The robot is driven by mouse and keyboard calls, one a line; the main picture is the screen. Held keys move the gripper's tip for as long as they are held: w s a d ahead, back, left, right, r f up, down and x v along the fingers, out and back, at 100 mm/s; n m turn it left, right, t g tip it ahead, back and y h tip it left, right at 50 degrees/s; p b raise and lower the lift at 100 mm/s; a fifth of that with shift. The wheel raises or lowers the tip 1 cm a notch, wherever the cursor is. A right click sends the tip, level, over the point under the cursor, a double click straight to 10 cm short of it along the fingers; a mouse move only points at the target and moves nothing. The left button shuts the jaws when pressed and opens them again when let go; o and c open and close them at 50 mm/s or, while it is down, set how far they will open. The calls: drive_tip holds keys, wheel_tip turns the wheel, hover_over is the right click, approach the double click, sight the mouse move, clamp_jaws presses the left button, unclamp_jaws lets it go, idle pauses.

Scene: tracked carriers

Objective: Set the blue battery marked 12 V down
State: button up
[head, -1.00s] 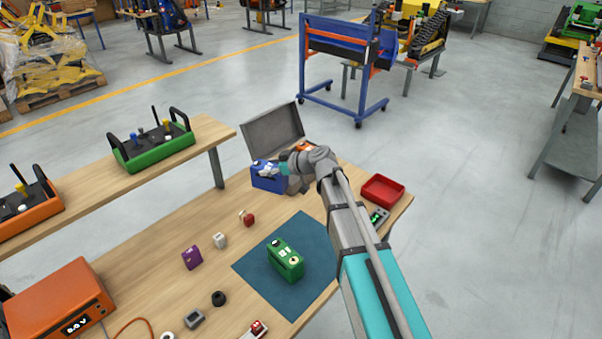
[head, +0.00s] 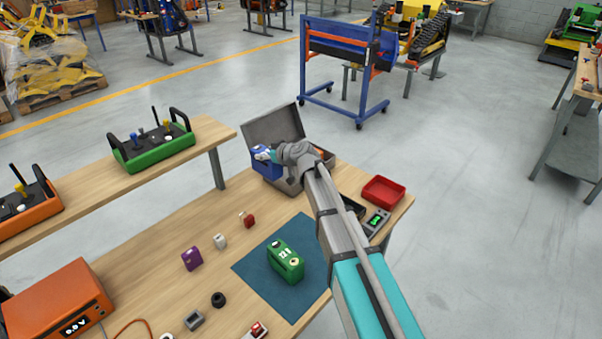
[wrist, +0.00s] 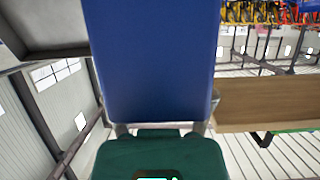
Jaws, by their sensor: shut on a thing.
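My gripper (head: 265,154) is shut on a blue battery (head: 266,167) at the far end of the workbench. The battery hangs in front of the open grey case, near its left side; I cannot tell whether it touches the case or bench. In the wrist view the battery's plain blue side (wrist: 152,62) fills the upper middle. Its 12 V marking is not readable.
The grey case (head: 270,126) has its lid up; my arm hides much of its inside. A red tray (head: 383,190) and a small meter (head: 376,222) are at right. Purple (head: 192,259), white (head: 220,241) and red (head: 247,219) pieces stand left of the mat.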

drive_tip(key=w+d+f+b, duration=0.6)
drive_tip(key=w+f+b, duration=0.3)
drive_tip(key=w, duration=0.2)
drive_tip(key=shift+w, duration=0.4)
drive_tip(key=shift+f, duration=0.1)
idle(0.5)
drive_tip(key=shift+w+d+f+b, duration=0.1)
drive_tip(key=shift+w+f+b, duration=0.1)
drive_tip(key=shift+f+b, duration=0.8)
drive_tip(key=shift+w+f+b, duration=0.15)
drive_tip(key=shift+f+b, duration=0.75)
drive_tip(key=shift+b, duration=0.1)
drive_tip(key=shift+f, duration=0.1)
drive_tip(key=o, duration=1.3)
drive_tip(key=shift+c, duration=0.2)
drive_tip(key=shift+s+d+r, duration=0.1)
drive_tip(key=shift+r, duration=0.1)
